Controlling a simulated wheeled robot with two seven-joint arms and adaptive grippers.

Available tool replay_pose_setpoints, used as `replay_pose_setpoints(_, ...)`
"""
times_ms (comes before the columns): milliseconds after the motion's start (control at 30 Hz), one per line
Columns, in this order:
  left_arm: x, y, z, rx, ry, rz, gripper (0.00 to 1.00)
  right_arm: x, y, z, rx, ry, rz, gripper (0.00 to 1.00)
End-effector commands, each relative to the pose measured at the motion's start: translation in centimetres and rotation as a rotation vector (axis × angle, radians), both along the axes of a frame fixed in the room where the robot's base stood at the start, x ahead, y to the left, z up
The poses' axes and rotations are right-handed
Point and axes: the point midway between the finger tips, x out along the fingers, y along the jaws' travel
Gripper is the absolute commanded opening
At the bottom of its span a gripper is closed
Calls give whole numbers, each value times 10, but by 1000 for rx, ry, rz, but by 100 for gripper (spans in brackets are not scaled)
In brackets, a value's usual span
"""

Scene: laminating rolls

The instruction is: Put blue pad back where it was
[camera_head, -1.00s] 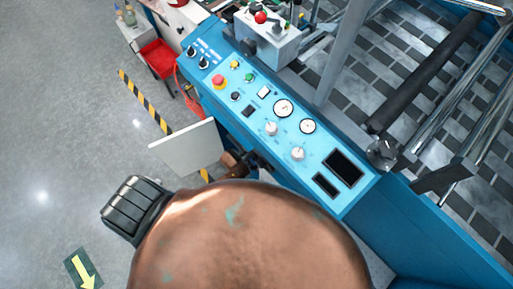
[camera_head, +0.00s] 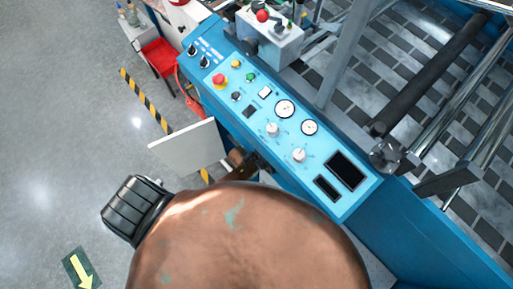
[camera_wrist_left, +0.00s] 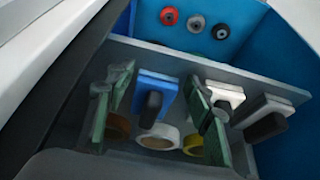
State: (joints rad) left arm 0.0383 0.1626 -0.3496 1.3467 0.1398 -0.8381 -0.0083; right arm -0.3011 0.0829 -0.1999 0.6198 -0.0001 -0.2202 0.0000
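The blue pad (camera_wrist_left: 156,86), with a black handle, shows in the left wrist view on a grey rack (camera_wrist_left: 240,70). My left gripper (camera_wrist_left: 158,75) appears as two green-faced fingers, one on each side of the pad. The fingers are apart, with a gap visible on both sides of the pad, so the gripper looks open. Whether the pad touches the rack behind it cannot be told. In the head view the left gripper and the pad are hidden behind a large brown rounded form. My right gripper is not in view.
A white pad (camera_wrist_left: 224,91) and a grey pad with a black handle (camera_wrist_left: 268,118) sit to the right. Tape rolls, including a white roll (camera_wrist_left: 158,137), lie below. A blue control console (camera_head: 270,110) and a pale panel (camera_head: 185,148) show in the head view.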

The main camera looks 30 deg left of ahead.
Motion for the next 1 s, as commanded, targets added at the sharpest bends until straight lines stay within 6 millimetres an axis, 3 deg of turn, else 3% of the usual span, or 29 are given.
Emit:
replay_pose_setpoints(367,0,0,0,0,1,0,57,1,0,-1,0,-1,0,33)
replay_pose_setpoints(533,-1,0,-3,-1,2,1,57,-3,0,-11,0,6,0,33)
replay_pose_setpoints(667,-4,2,18,1,0,0,57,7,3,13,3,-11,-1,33)
replay_pose_setpoints(1000,-79,28,16,2,3,0,57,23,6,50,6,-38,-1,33)
